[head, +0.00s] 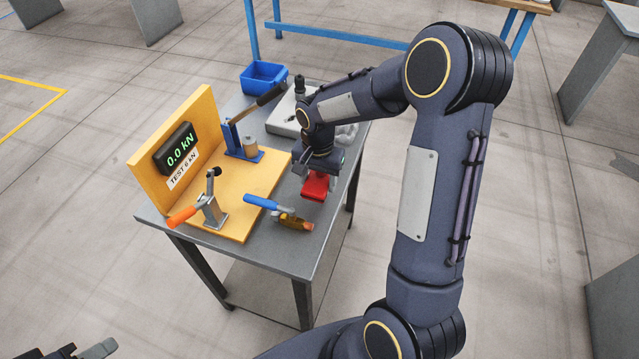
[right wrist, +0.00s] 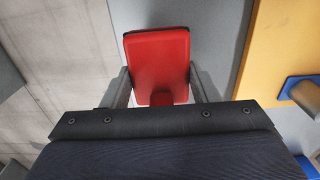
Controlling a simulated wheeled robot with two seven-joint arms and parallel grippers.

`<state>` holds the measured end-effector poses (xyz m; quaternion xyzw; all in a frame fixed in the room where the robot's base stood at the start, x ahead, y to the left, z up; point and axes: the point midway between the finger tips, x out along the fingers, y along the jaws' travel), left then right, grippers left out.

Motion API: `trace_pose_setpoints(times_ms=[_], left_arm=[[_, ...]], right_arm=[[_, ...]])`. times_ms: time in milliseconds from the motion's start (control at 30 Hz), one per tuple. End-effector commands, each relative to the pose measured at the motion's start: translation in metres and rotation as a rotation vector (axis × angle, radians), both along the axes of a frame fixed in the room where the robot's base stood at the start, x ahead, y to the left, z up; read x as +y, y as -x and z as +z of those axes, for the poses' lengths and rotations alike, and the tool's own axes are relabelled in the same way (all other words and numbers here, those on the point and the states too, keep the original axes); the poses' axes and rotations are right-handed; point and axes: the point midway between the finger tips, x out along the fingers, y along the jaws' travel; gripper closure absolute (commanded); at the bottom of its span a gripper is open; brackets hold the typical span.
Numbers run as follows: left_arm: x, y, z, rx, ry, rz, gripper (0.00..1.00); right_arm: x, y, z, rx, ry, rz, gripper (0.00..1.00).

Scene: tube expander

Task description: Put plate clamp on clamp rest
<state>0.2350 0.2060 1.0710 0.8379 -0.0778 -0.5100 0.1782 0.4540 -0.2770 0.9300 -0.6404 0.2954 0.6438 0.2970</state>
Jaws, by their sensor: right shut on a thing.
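The red block-like thing, by its look the plate clamp (head: 316,185), is at the right front part of the grey table. My right gripper (head: 318,165) points down over it and is shut on it. In the right wrist view the red plate clamp (right wrist: 160,60) lies between the two fingers (right wrist: 160,90), with a dark edge along its far side. I cannot tell whether it touches the table. I cannot make out the clamp rest for certain. My left gripper (head: 92,350) shows only partly at the bottom left, away from the table.
A blue-handled tool (head: 268,204) lies left of the plate clamp. A yellow board (head: 240,215) carries an orange-handled clamp (head: 205,208), a blue lever stand (head: 240,150) and a force display (head: 177,150). A blue bin (head: 263,78) is at the back.

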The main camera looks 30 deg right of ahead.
Motion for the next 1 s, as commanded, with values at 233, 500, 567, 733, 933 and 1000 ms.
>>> trace_pose_setpoints(times_ms=[233, 500, 567, 733, 933, 1000], left_arm=[[0.0, 0.0, 0.004, 0.0, 0.0, 0.0, 0.64], [0.0, 0.0, 0.006, 0.0, 0.0, 0.0, 0.64], [0.0, 0.0, 0.006, 0.0, 0.0, 0.0, 0.64], [0.0, 0.0, 0.004, 0.0, 0.0, 0.0, 0.64], [0.0, 0.0, 0.002, 0.0, 0.0, 0.0, 0.64], [0.0, 0.0, 0.002, 0.0, 0.0, 0.0, 0.64]], right_arm=[[-0.008, -0.008, -0.013, 0.0, 0.0, -0.001, 0.85], [-0.007, -0.007, -0.043, -0.001, -0.001, 0.001, 0.85], [-0.007, -0.007, -0.042, -0.002, -0.001, 0.001, 0.85], [-0.007, -0.007, -0.043, -0.002, -0.001, 0.001, 0.85], [-0.007, -0.007, -0.045, 0.0, 0.0, 0.001, 0.33], [-0.007, -0.007, -0.045, 0.0, 0.0, 0.001, 0.24]])
